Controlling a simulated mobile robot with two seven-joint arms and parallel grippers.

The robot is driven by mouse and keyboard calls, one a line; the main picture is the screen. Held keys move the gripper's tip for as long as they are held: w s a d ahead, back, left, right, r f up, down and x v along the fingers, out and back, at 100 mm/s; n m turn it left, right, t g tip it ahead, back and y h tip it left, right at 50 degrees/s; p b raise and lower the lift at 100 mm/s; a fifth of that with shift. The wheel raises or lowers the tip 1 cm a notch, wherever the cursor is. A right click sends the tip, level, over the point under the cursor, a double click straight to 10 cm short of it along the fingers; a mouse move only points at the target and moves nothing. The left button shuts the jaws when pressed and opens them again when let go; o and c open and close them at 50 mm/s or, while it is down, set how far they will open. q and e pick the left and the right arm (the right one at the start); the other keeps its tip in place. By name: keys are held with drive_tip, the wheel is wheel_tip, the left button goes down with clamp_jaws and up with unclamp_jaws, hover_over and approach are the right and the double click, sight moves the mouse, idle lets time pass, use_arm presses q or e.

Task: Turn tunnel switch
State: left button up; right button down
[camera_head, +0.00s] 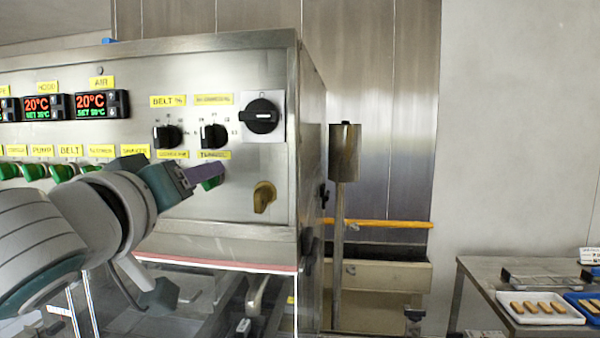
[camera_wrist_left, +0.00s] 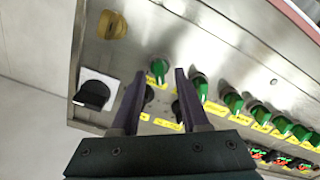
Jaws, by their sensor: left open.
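The tunnel switch (camera_head: 212,184) is a green knob under the yellow TUNNEL label (camera_head: 213,155) on the steel control panel (camera_head: 235,205). My left gripper (camera_head: 204,173) reaches to it from the left, its purple fingers partly hiding the knob. In the left wrist view the green knob (camera_wrist_left: 158,69) shows in the gap between the open fingertips of the left gripper (camera_wrist_left: 160,78). No contact shows, and I cannot tell whether the tips are around the knob or just short of it. My right gripper is not in view.
Close by are a yellow-brown knob (camera_head: 264,196), a large black rotary switch (camera_head: 261,116) and two black dials, one being the belt dial (camera_head: 167,136). More green switches (camera_head: 63,172) line the panel leftward. A side table (camera_head: 480,275) with trays stands at right.

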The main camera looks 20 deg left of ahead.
use_arm(q)
clamp_jaws()
idle(0.4)
